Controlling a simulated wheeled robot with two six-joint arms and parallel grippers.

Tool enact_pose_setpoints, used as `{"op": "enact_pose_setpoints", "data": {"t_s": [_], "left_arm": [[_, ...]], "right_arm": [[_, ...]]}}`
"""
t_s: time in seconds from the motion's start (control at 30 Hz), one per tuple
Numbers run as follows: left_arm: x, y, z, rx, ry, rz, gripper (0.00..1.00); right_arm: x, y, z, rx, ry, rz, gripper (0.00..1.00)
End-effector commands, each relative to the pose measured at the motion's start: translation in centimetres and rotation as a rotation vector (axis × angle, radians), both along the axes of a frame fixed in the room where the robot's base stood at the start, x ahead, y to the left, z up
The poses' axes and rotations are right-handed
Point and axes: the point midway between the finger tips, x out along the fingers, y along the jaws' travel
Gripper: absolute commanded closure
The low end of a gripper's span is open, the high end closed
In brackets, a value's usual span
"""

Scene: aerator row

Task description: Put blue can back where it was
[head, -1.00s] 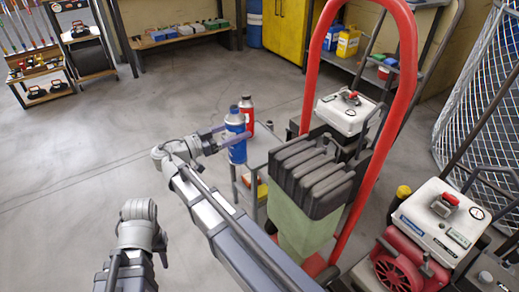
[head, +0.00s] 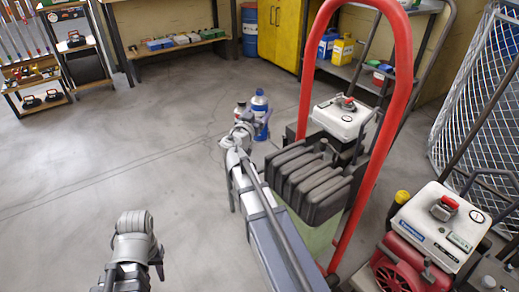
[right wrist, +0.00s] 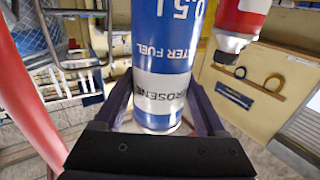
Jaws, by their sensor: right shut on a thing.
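The blue can (head: 260,106) is upright, with a white band low on its side, and stands out right of the red can's top (head: 241,107). My right gripper (head: 264,127) is shut on the blue can; the can (right wrist: 164,50) fills the space between the two fingers in the right wrist view. The red can (right wrist: 243,18) shows there to the right, apart from the fingers. In the head view my right wrist hides its lower part. What lies under the blue can is hidden. My left gripper (head: 137,265) is low at the left, away from the cans; its fingers are unclear.
A red-handled cart (head: 405,90) with a black ribbed container (head: 310,180) stands close right of my right arm. A red and white generator (head: 440,225) is at the lower right. Open grey floor (head: 90,150) lies to the left.

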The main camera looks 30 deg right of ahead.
Motion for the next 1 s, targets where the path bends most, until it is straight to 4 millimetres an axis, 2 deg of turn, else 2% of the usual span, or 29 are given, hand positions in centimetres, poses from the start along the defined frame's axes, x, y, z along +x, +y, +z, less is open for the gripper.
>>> {"op": "enact_pose_setpoints", "data": {"t_s": [0.33,0.43,0.67,1.0], "left_arm": [[0.0,0.0,-5.4,0.0,-0.001,0.01,0.65],[0.0,0.0,-6.1,0.0,-0.001,0.012,0.65],[0.0,0.0,-6.2,0.0,-0.002,0.014,0.65],[0.0,0.0,-9.8,0.0,-0.004,0.017,0.65]], "right_arm": [[0.0,0.0,-5.4,0.0,0.0,-0.001,0.91],[0.0,0.0,-6.1,0.0,0.0,-0.001,0.91],[0.0,0.0,-6.2,0.0,0.0,-0.001,0.91],[0.0,0.0,-9.8,0.0,0.0,-0.001,0.91]]}}
